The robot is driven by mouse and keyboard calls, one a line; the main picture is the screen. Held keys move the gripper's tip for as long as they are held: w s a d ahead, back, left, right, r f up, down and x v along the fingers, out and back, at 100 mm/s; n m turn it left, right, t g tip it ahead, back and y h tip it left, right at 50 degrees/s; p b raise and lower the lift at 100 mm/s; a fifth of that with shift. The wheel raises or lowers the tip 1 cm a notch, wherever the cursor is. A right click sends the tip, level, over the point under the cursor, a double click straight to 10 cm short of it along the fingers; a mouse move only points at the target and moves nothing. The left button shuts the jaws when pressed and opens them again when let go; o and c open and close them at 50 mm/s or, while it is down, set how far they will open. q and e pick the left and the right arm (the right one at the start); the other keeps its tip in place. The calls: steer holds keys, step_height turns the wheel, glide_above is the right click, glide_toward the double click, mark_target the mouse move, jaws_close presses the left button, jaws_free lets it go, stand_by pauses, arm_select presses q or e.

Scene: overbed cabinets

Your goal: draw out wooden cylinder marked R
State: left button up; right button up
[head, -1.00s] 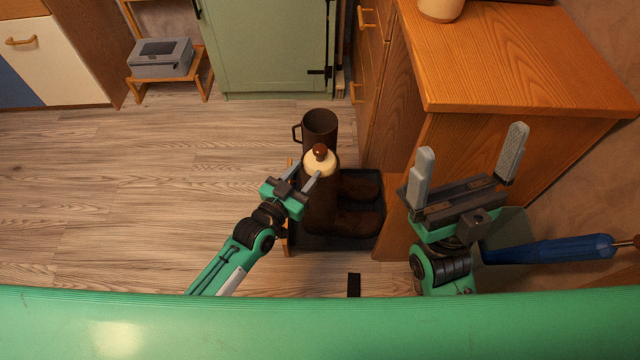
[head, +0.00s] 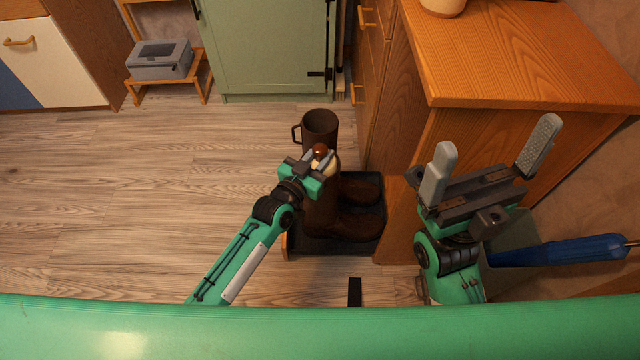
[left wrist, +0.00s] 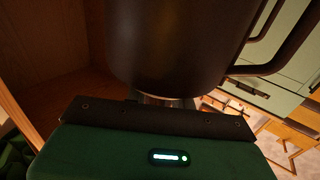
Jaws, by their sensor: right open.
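A pale cylinder (head: 331,170) with a round brown knob (head: 320,150) sits in the top of the nearer dark brown boot (head: 320,213). No R mark can be read. My left gripper (head: 319,158) is at the knob, its fingers beside it and partly covering the pale top; whether they press on it is unclear. In the left wrist view a dark boot shaft (left wrist: 180,45) with a loop fills the upper middle, and the fingertips are hidden. My right gripper (head: 496,140) is open and empty, in front of the wooden cabinet.
The farther boot shaft (head: 320,124) stands open just behind, with a loop on its left. Both boots stand in a dark tray (head: 310,246). A wooden cabinet (head: 520,60) closes off the right. A blue rod-like object (head: 560,250) lies at right. The floor at left is clear.

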arm_select(q)
jaws_close()
steer(key=shift+r, duration=0.15)
